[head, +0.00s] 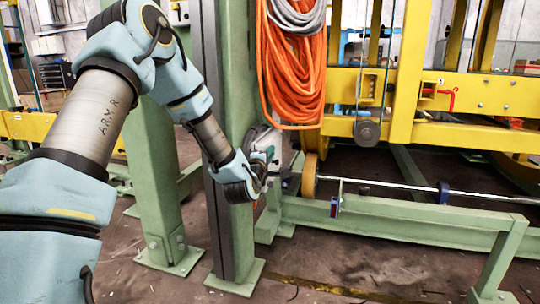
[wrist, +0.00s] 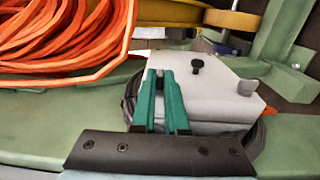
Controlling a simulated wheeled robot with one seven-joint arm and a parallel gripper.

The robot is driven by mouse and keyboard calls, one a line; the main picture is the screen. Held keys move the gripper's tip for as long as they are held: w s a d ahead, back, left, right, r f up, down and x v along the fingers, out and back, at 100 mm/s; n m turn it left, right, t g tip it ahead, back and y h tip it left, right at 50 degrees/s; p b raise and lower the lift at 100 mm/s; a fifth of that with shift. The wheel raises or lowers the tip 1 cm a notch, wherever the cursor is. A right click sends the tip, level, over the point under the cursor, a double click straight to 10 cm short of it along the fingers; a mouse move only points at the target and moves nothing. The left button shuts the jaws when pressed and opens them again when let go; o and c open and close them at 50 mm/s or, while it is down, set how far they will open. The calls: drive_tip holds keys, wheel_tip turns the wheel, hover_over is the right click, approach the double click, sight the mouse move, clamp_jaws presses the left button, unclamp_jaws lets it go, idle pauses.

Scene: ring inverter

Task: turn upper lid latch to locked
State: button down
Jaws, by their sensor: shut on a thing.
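A pale grey box (wrist: 222,80), the inverter housing, fills the middle right of the wrist view. A black knob (wrist: 197,66) and a small grey knob (wrist: 247,88) stand on it. My gripper (wrist: 162,74) has its two green fingers close together at the box's left edge. They are shut on a small part there, which the fingers hide; by its place I take it for the upper lid latch, whose turn angle I cannot read. In the head view my gripper (head: 270,154) is beside the box (head: 262,137), at the green post, partly hidden by my wrist.
Orange hose coils (head: 292,65) hang just above the box, close to my gripper. A green post (head: 228,120) stands behind my forearm. A yellow wheel (head: 309,174) and a low green rail (head: 420,218) lie to the right. The floor in front is clear.

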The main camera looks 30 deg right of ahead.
drive_tip(key=c, duration=0.9)
unclamp_jaws()
drive_tip(key=shift+c, duration=0.2)
drive_tip(key=p+v, duration=0.2)
drive_tip(key=v, duration=0.8)
drive_tip(key=shift+s+a, duration=0.25)
drive_tip(key=shift+s, duration=0.05)
